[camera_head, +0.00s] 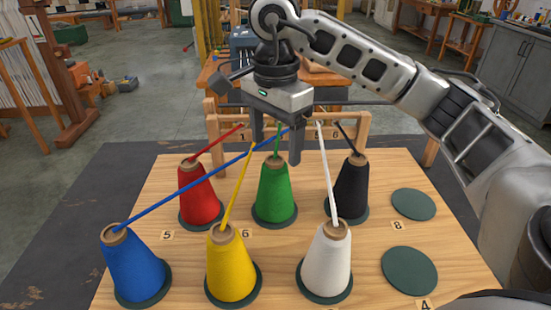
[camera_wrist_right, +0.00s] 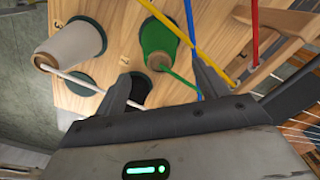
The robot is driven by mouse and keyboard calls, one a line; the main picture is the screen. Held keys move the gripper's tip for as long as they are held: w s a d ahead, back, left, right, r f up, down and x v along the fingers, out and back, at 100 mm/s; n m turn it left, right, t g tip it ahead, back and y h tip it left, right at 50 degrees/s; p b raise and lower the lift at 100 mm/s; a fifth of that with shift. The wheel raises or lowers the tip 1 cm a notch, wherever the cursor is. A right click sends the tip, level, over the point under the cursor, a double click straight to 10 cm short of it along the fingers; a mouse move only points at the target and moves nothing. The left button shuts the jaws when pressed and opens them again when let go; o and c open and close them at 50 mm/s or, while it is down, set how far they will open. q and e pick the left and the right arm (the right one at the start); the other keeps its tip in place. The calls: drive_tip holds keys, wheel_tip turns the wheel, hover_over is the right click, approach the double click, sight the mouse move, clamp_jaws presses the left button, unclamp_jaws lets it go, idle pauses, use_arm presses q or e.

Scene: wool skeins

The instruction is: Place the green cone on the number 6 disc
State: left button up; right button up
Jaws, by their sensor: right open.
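The green cone (camera_head: 274,192) stands upright on a dark green disc (camera_head: 290,220) in the back row, between the red and black cones. The number 6 label (camera_head: 245,233) lies on the board at that disc's front left, behind the yellow cone. My right gripper (camera_head: 276,150) is open and empty just above the green cone's top, fingers pointing down. A green thread rises from the cone between the fingers. The right wrist view shows the green cone (camera_wrist_right: 158,40) ahead of the open fingers, apart from them. My left gripper is not in view.
Red (camera_head: 199,197), black (camera_head: 352,187), blue (camera_head: 132,265), yellow (camera_head: 231,265) and white (camera_head: 327,262) cones stand around. Their taut threads run to the wooden rack (camera_head: 362,128). Empty discs lie at right by number 8 (camera_head: 413,204) and number 4 (camera_head: 409,270).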

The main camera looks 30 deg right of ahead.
wheel_tip(320, 180, up, 6)
drive_tip(key=shift+f+p, duration=0.1)
drive_tip(key=shift+p, duration=0.7)
